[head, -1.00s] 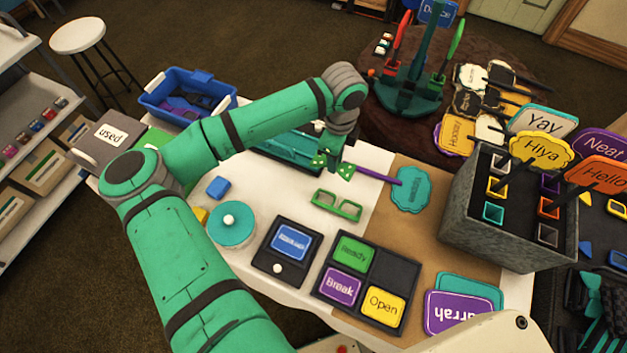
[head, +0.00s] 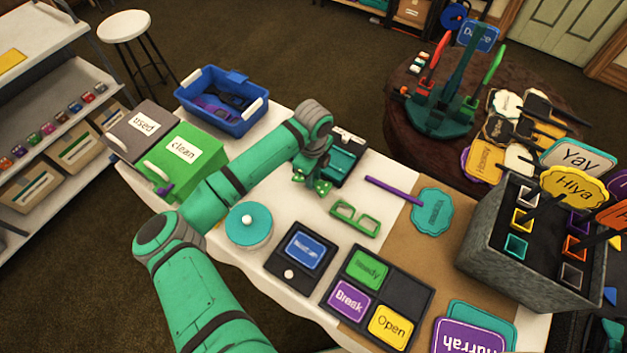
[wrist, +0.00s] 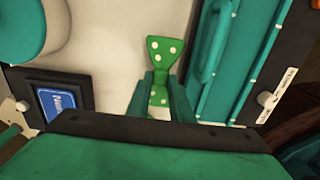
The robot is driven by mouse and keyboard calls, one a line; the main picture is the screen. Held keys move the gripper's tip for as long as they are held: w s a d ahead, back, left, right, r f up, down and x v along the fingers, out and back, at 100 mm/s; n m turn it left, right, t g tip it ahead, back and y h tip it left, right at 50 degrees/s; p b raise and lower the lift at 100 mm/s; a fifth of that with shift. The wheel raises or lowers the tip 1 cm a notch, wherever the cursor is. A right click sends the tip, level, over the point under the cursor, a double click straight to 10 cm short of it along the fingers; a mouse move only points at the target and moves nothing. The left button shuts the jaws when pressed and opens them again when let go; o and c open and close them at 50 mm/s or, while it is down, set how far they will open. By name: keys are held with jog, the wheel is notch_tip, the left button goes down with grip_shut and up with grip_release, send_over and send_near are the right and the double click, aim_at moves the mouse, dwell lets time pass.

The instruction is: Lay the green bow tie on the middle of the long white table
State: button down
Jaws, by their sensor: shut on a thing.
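The green bow tie (head: 323,187) with white dots is in my gripper (head: 311,178), low over the long white table (head: 285,208). In the wrist view my gripper (wrist: 161,90) is shut on the bow tie (wrist: 164,52) around its narrow middle. One wide end points away, over bare white tabletop; the near end is partly hidden between the fingers. I cannot tell whether the bow tie touches the table.
An open teal case (head: 345,158) lies just right of the gripper. Green glasses (head: 355,218), a purple-handled teal sign (head: 432,210), a round teal-lidded tin (head: 248,226) and dark sign trays (head: 375,292) surround the bare patch. Blue, green and grey bins stand behind left.

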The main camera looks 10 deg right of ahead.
jog(key=shift+f, duration=1.15)
jog(key=c, duration=1.6)
grip_release()
jog(key=shift+s+f, duration=0.1)
notch_tip(320, 180, up, 12)
jog(key=shift+d+r, duration=0.1)
jog(key=shift+r, duration=0.05)
